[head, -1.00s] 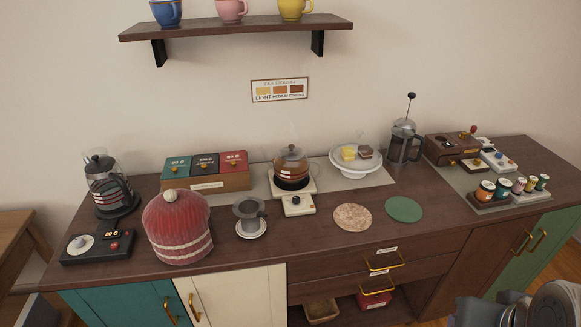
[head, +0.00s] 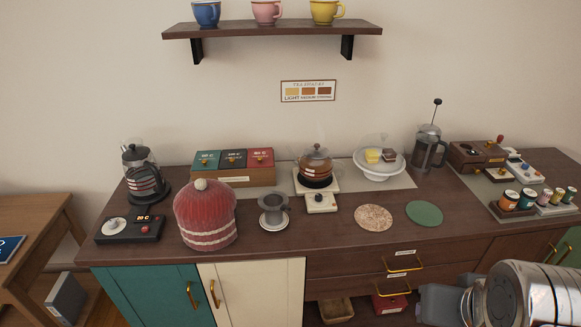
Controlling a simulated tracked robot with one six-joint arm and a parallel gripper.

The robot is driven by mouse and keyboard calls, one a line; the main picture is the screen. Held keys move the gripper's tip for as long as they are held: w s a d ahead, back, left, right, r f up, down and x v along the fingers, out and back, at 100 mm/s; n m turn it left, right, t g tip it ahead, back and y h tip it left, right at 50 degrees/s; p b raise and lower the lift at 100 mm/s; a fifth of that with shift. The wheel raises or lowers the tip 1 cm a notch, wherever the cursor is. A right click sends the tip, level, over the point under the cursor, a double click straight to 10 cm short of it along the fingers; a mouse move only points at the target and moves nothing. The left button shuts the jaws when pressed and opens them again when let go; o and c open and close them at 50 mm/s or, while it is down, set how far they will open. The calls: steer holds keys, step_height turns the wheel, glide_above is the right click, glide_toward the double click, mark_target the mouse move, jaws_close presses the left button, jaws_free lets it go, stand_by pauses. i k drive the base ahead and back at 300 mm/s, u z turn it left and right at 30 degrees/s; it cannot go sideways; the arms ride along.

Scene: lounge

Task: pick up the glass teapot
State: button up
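The glass teapot (head: 316,166) has a brown lid and reddish-brown contents. It sits on a small warmer with a dark round plate (head: 319,186) and a white control box with a dark knob (head: 320,202), near the middle of the counter. Part of my arm (head: 520,293) shows at the bottom right, in front of the counter and well away from the teapot. A grey part at its left end may be my gripper, but fingertips cannot be made out.
A red knitted cosy (head: 205,215) and a grey dripper (head: 273,211) stand left of the teapot. Tea boxes (head: 233,170) are behind left, a cake stand (head: 379,164) to the right. A cork mat (head: 373,217) and green mat (head: 424,214) lie flat. A shelf (head: 271,30) holds cups above.

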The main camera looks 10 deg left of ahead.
mark_target(313, 171)
steer(key=u, duration=0.6)
steer(key=i, duration=1)
steer(key=u, duration=0.05)
steer(key=k, duration=0.5)
steer(key=z, duration=0.6)
